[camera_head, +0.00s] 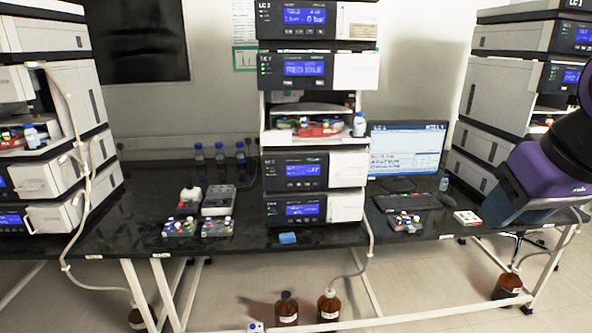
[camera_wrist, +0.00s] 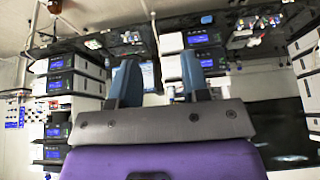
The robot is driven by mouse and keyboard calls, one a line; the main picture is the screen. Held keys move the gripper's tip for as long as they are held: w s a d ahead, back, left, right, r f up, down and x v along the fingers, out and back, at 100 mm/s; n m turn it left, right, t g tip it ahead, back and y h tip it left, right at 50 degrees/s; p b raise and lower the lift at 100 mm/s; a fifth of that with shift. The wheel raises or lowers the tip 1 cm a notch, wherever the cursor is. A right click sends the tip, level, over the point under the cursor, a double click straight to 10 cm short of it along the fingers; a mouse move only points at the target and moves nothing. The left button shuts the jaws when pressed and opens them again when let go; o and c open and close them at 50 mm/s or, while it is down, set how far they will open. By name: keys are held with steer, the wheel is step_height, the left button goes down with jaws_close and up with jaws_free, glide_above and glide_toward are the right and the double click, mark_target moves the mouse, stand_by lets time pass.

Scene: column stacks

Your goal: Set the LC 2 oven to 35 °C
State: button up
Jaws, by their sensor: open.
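The LC 2 stack (camera_head: 315,130) stands mid-table in the head view, with several modules and lit blue displays. LC 2 labels show on its upper modules. Two lower modules (camera_head: 292,171) (camera_head: 295,209) have displays with small buttons below; their text is too small to read. I cannot tell which module is the oven. My gripper (camera_wrist: 158,72) is open and empty in the wrist view, its blue-grey fingers apart. That view is upside down, and the LC 2 stack (camera_wrist: 203,40) shows behind the right finger. In the head view my purple wrist is at the right, apart from the stack.
A monitor (camera_head: 405,150) and keyboard (camera_head: 407,201) stand right of the stack. The LC 1 stack (camera_head: 510,75) is farther right, another stack (camera_head: 50,100) left. Vial trays (camera_head: 217,227) and a blue block (camera_head: 287,238) lie on the table. Brown bottles (camera_head: 329,305) stand on the floor.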

jaws_close()
stand_by(1.6)
